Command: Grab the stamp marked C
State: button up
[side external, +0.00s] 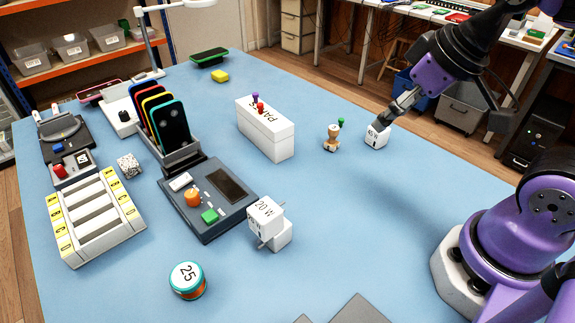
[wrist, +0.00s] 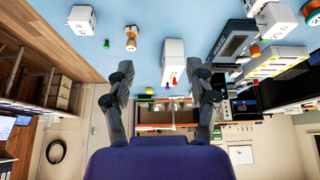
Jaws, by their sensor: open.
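No letter C can be read on any stamp in these frames. A wooden, stamp-like piece with a rounded top (side external: 332,138) stands upright on the blue table, and it also shows in the wrist view (wrist: 130,38). A green-knobbed piece (side external: 340,121) shows just behind it. A purple knob (side external: 255,97) and a red knob (side external: 261,107) show at the white box; their bases are unclear. My gripper (side external: 392,112) hangs close to the white 45 W cube, right of the wooden piece. In the wrist view its two fingers (wrist: 162,80) are wide apart with nothing between them.
The white 45 W cube (side external: 376,137) stands near my gripper. The long white box (side external: 265,129) stands left of the wooden piece. A phone rack (side external: 180,155), a dark grading device (side external: 215,226), a lettered tray (side external: 72,255) and a 20 W block (side external: 264,212) fill the left and middle.

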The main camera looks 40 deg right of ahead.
jog(key=w+d+n+g, duration=0.1)
jog(key=w+d+n, duration=0.2)
jog(key=w, duration=0.4)
jog(key=n+g+y, duration=0.2)
jog(key=n, duration=0.1)
send_near(335, 128)
jog(key=x, duration=0.5)
jog(key=shift+w+a, duration=0.1)
jog(key=shift+w, duration=0.15)
jog(key=shift+x, duration=2.8)
jog(key=shift+s, duration=0.15)
grip_shut()
